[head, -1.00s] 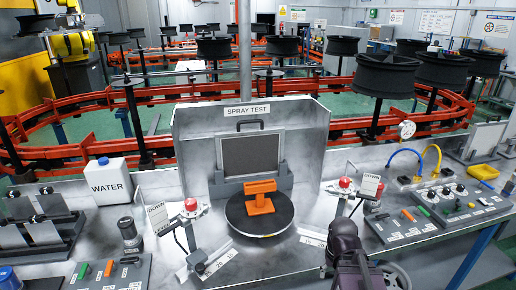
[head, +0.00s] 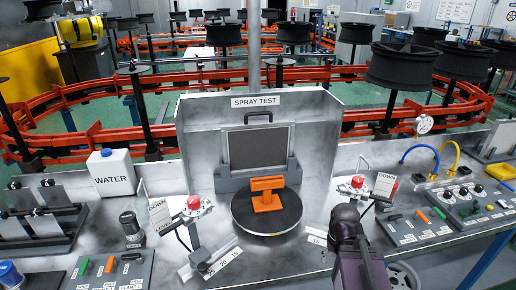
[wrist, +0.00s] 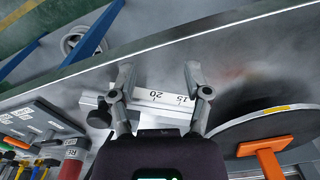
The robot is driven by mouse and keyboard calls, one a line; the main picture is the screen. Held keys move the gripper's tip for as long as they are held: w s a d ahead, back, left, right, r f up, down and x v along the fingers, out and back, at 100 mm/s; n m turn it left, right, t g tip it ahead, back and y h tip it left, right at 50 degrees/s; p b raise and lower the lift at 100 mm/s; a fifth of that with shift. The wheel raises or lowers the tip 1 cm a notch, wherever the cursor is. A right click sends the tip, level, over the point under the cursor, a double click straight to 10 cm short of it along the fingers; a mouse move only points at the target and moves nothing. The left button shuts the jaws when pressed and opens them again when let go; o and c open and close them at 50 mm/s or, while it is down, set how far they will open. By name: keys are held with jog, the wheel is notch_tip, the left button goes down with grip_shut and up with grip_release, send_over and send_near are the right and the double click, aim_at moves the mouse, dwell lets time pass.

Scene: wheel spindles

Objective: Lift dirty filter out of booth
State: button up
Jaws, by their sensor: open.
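The dirty filter (head: 257,149) is a dark grey panel in a light frame. It stands upright at the back of the spray test booth (head: 316,130), between grey side holders, with a black handle (head: 258,117) above it. A round dark turntable (head: 266,219) with an orange fixture (head: 266,195) is in front of it. My gripper (wrist: 163,95) is open and empty in the wrist view, over a numbered scale rail (wrist: 152,97). In the head view my dark arm is at the booth's front right, well apart from the filter. The fingertips are hidden there.
Red-topped spray stands (head: 194,204) and (head: 357,183) flank the turntable. A white water jug (head: 111,172) stands left. Control panels (head: 466,197) with hoses lie right. The orange conveyor with black wheels runs behind the booth.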

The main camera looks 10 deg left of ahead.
jog(key=w+a+r+n+t+p, duration=0.1)
jog(key=w+a+r+t+p, duration=0.15)
jog(key=w, duration=0.25)
jog(key=w+a+r+t+p, duration=0.1)
jog(key=w+r+p, duration=0.2)
jog(key=w+r, duration=0.15)
jog(key=n+t+y+p, duration=0.2)
jog(key=t+y+p, duration=0.2)
jog(key=t+p, duration=0.75)
send_near(271, 119)
jog(key=s+d+r+g, duration=0.1)
jog(key=s+r, duration=0.1)
jog(key=s, duration=0.1)
jog(key=shift+w+f, duration=0.1)
jog(key=shift+w, duration=0.05)
jog(key=shift+w+f, duration=0.1)
jog(key=shift+b+x, duration=1.3)
jog(key=shift+x, duration=2.9)
jog(key=shift+b+x, duration=0.85)
jog(key=shift+x, duration=1.8)
